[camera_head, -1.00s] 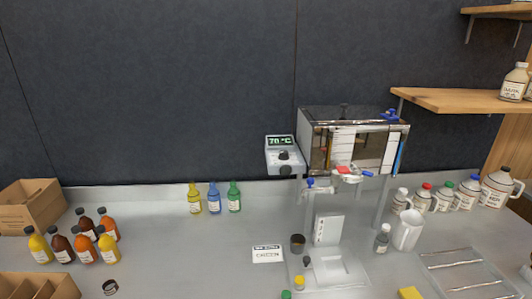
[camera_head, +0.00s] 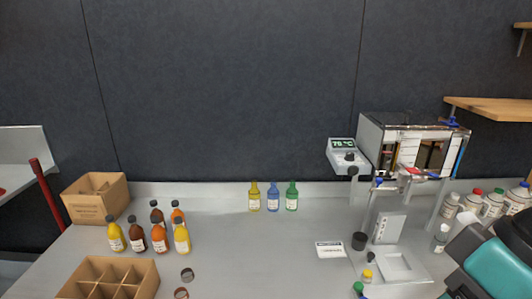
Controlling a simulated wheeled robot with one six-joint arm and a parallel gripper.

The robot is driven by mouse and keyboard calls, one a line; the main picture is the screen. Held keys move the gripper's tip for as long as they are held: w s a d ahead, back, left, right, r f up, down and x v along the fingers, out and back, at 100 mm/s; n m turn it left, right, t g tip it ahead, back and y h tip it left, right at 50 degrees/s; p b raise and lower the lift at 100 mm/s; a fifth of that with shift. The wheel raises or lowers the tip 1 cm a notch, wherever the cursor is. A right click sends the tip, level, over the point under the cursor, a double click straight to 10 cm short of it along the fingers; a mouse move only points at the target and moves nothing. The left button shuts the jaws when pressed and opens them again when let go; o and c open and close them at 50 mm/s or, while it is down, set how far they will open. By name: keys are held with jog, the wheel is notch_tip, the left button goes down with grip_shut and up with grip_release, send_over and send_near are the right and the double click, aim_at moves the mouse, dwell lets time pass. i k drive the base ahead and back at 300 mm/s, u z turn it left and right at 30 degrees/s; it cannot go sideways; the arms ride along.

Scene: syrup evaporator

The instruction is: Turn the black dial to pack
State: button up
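The black dial (camera_head: 350,156) is on the front of a white control box (camera_head: 348,163), under a small display (camera_head: 342,144) that reads about 78 °C. The box is fixed at the left of the metal evaporator (camera_head: 405,140). The dial's setting marks are too small to read. Part of my arm, teal and dark grey, shows at the lower right. My gripper's fingertips cannot be made out, and nothing of mine touches the dial.
Yellow, blue (camera_head: 273,198) and green bottles stand by the back wall. Several syrup bottles (camera_head: 158,238) and cardboard boxes (camera_head: 94,199) are at the left. The middle of the counter is clear.

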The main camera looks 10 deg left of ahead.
aim_at(350, 156)
jog(key=u, duration=0.3)
jog(key=i, duration=1)
jog(key=u, duration=0.05)
